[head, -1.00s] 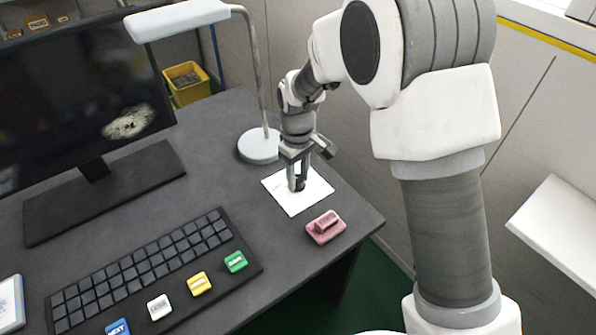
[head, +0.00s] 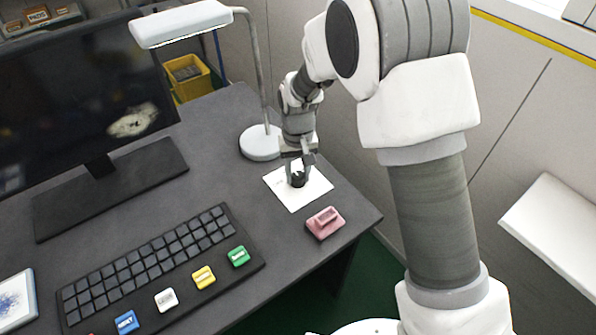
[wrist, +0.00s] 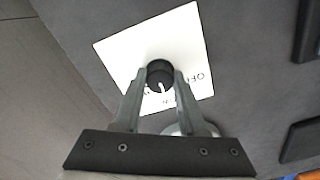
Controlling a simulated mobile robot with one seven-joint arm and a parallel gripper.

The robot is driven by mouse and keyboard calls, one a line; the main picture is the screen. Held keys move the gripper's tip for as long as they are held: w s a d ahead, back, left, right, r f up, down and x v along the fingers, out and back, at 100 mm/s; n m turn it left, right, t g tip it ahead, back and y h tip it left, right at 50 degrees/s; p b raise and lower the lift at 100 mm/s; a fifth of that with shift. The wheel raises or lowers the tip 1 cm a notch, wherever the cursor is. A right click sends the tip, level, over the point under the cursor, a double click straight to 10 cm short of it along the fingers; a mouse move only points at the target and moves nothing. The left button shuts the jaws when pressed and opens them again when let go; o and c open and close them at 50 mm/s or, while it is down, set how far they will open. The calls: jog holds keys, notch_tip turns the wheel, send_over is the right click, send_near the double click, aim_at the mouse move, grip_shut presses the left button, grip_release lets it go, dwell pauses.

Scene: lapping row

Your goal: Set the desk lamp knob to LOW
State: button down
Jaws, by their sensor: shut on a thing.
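The desk lamp (head: 181,24) has a white head, a grey stem and a round white base on the dark desk. Its black knob (head: 298,180) sits on a white label plate (head: 312,189) in front of the base. The knob also shows in the wrist view (wrist: 159,77), with a white pointer line on its top. My gripper (head: 297,173) is over the plate, its two fingers on either side of the knob and shut on it. It also shows in the wrist view (wrist: 160,80). Part of the printing reads like OFF; other marks are partly hidden by the fingers.
A pink block-like object (head: 325,223) lies near the desk's right edge, close to the plate. A keyboard (head: 150,262) with coloured keys and a monitor (head: 80,95) stand to the left. A yellow bin (head: 188,78) is behind. A wall is on the right.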

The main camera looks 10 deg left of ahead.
aim_at(298, 175)
dwell(0.4)
jog(key=shift+c, duration=2.3)
grip_release()
jog(key=shift+r, duration=0.1)
notch_tip(298, 175, up, 17)
jog(key=p, duration=0.3)
jog(key=shift+r+p, duration=0.15)
jog(key=shift+p, duration=0.15)
